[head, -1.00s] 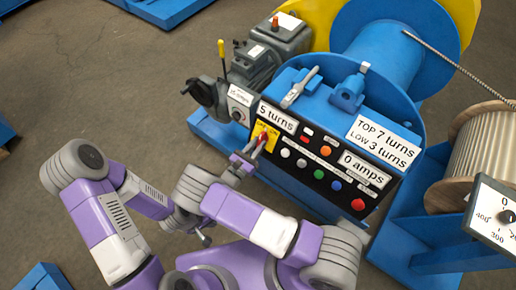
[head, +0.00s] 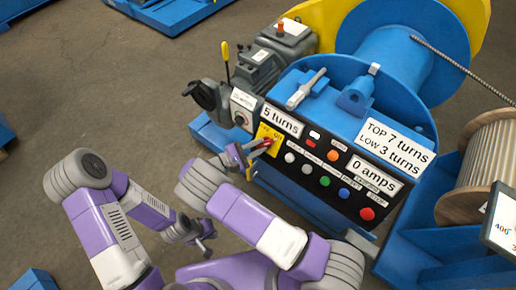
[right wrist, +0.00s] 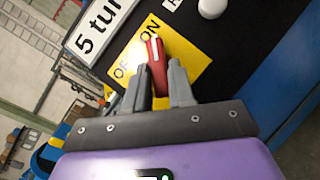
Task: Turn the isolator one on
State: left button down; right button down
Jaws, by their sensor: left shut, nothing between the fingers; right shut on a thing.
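The isolator is a yellow plate (head: 264,132) marked OFF and ON with a red handle (head: 268,142), at the left end of the black control panel. In the right wrist view the red handle (right wrist: 156,62) points up towards the ON label on the yellow plate (right wrist: 187,57). My right gripper (head: 252,149) is shut on the handle; its grey fingers (right wrist: 163,84) stand on both sides of the handle's near end. My left gripper (head: 206,252) is shut and empty, low and away from the panel.
The black panel (head: 300,178) carries several coloured buttons beside the isolator. A grey rotary switch (head: 240,119) and a yellow-knobbed lever (head: 226,52) stand further left. A blue winch drum (head: 390,42) is behind, a wooden rope reel (head: 470,175) at right.

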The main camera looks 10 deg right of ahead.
jog(key=shift+w+m, duration=0.1)
jog(key=shift+m, duration=0.2)
dwell(0.4)
jog(key=c, duration=1)
grip_release()
jog(key=shift+c, duration=0.2)
jog(key=shift+a, duration=0.1)
jog(key=p+v, duration=0.1)
jog(key=v, duration=0.6)
jog(key=shift+a+r, duration=0.15)
jog(key=shift+a, duration=0.1)
jog(key=shift+d+g, duration=0.1)
jog(key=shift+g, duration=0.3)
